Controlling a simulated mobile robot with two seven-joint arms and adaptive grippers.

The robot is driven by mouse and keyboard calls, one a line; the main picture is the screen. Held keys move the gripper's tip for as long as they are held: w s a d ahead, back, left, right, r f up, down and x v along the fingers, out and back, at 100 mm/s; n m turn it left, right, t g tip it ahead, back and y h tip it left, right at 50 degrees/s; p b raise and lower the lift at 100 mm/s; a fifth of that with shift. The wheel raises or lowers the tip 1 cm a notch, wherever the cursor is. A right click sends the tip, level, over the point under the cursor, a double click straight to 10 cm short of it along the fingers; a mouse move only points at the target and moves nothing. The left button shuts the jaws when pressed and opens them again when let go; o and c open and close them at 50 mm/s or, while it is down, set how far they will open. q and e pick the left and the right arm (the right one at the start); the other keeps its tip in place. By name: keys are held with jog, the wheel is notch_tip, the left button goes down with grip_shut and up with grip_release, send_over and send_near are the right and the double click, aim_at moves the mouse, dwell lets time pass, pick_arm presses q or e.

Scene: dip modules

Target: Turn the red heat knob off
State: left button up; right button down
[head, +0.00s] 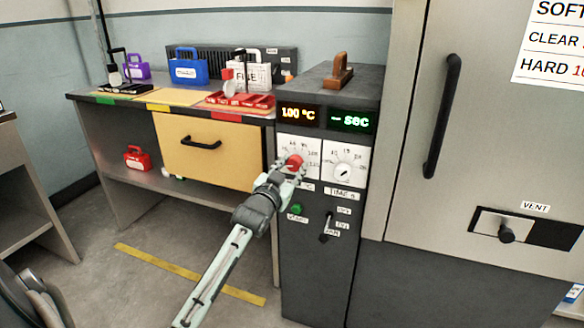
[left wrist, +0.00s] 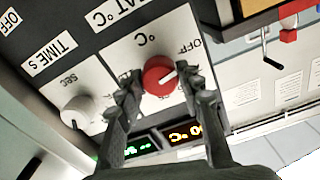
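The red heat knob (head: 294,162) is on a white dial plate on the front of the dark grey control unit (head: 318,262). In the left wrist view the knob (left wrist: 158,75) has a white pointer mark, and "OFF" is printed on the dial to its right. My left gripper (head: 287,171) is at the knob. In the left wrist view its fingers (left wrist: 160,84) stand apart on either side of the knob, with what looks like a small gap; contact is not clear. The orange display (head: 298,114) reads 100 °C. My right gripper is not in view.
A white time knob (head: 344,173) sits right of the heat knob. Below are a green button (head: 296,209) and a lever switch (head: 326,228). A workbench (head: 135,110) with a yellow drawer (head: 205,150) stands left, a large cabinet (head: 480,120) right.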

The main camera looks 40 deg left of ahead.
pick_arm(q)
jog(key=o, duration=0.3)
jog(key=shift+o, duration=0.2)
jog(key=v, duration=1.2)
jog(key=s+d+f+g+h, duration=0.1)
jog(key=s+d+f+g, duration=0.15)
jog(key=f, duration=0.75)
jog(key=s+d+f+g+h, duration=0.1)
jog(key=s+d+f+g, duration=0.15)
jog(key=f, duration=0.65)
jog(key=s+d+f+g, duration=0.1)
jog(key=s+f+g, duration=0.2)
jog(key=f, duration=0.7)
jog(key=s+d+f+m+g, duration=0.1)
jog(key=s+d+f+g, duration=0.2)
jog(key=s+f, duration=0.6)
jog(key=s+d+f+m+g+h, duration=0.1)
jog(key=s+d+f+g, duration=0.2)
jog(key=s+f, duration=0.6)
jog(key=shift+s+g, duration=0.6)
jog(key=shift+s, duration=0.65)
